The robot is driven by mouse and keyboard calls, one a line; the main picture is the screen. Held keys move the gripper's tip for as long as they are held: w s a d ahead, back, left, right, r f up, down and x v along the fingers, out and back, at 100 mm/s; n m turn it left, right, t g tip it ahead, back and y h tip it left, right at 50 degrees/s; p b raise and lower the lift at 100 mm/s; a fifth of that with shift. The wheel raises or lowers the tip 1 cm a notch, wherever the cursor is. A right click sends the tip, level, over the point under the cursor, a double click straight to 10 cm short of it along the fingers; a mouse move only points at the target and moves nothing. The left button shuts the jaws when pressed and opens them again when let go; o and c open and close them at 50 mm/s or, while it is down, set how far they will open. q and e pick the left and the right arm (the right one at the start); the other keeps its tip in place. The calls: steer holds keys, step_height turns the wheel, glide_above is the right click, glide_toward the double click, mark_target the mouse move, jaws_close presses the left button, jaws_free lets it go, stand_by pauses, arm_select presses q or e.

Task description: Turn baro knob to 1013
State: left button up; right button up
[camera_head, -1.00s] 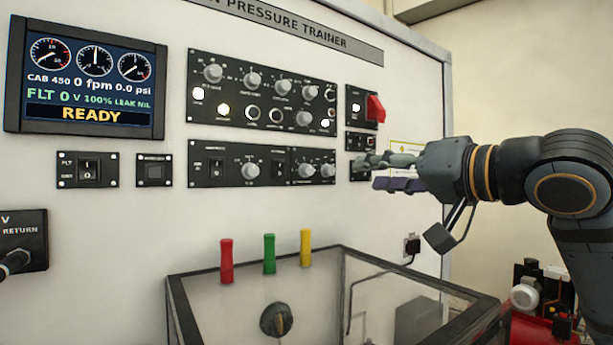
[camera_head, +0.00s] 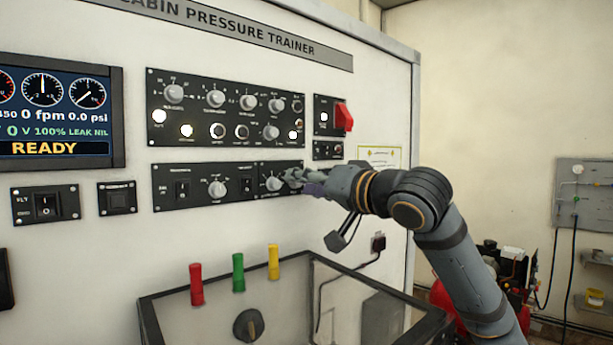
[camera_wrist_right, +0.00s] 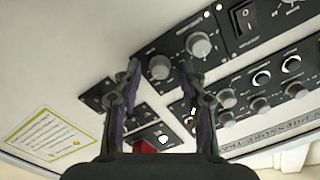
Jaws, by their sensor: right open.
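The right part of the lower black panel (camera_head: 230,205) carries two grey knobs. The left one of them (camera_head: 272,184) shows just left of my right gripper (camera_head: 291,181); the other is hidden behind the fingers in the head view. In the right wrist view, the end knob (camera_wrist_right: 159,67) appears between the two open fingers, with the neighbouring knob (camera_wrist_right: 200,45) just outside the right finger. I cannot tell whether the fingers touch the knob. The labels are too small to read, so I cannot confirm which is the baro knob. My left gripper is not in view.
A display (camera_head: 55,110) reads READY. An upper panel (camera_head: 200,140) with several knobs lies just above my gripper, with a red switch cover (camera_head: 343,117) to its right. A clear, dark-framed box (camera_head: 290,300) stands below, with red, green and yellow handles above it.

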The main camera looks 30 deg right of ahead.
steer(key=shift+w+f, duration=0.1)
steer(key=shift+c, duration=0.5)
jaws_close()
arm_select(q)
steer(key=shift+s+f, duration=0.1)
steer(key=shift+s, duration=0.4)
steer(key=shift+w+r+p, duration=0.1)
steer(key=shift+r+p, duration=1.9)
arm_select(e)
steer(key=shift+n+h, duration=0.3)
steer(key=shift+n, duration=8.3)
